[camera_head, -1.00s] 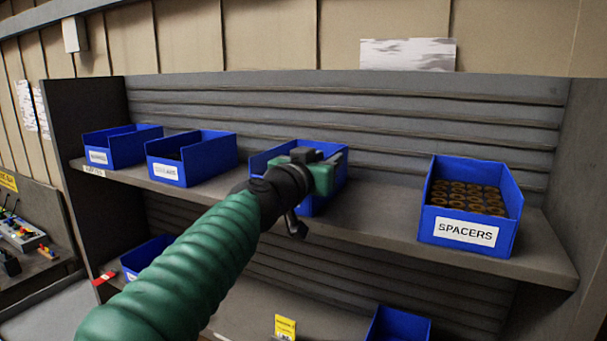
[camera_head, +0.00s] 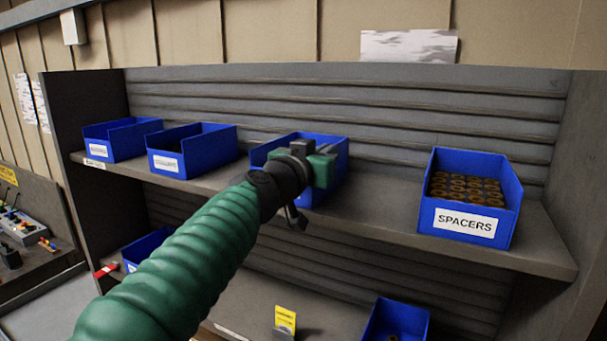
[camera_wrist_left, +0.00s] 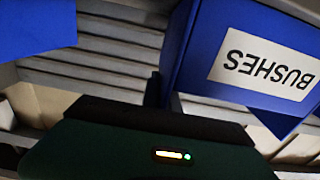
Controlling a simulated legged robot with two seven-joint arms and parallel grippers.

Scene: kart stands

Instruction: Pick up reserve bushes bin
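A blue bin (camera_head: 335,150) stands on the upper shelf, partly hidden behind my left gripper (camera_head: 318,160). In the left wrist view a blue bin labelled BUSHES (camera_wrist_left: 208,38) appears upside down and close, just beyond the dark green gripper body. My left gripper is in front of the blue bin in the head view; whether it touches the bin cannot be told. Its fingers are not clear enough to tell open from shut. My right gripper is not in view.
On the same shelf (camera_head: 385,222) stand a spacers bin (camera_head: 467,224) with brown rings at right and two blue bins (camera_head: 205,152) (camera_head: 125,140) at left. More blue bins (camera_head: 392,318) and a yellow card (camera_head: 285,319) are on the lower shelf.

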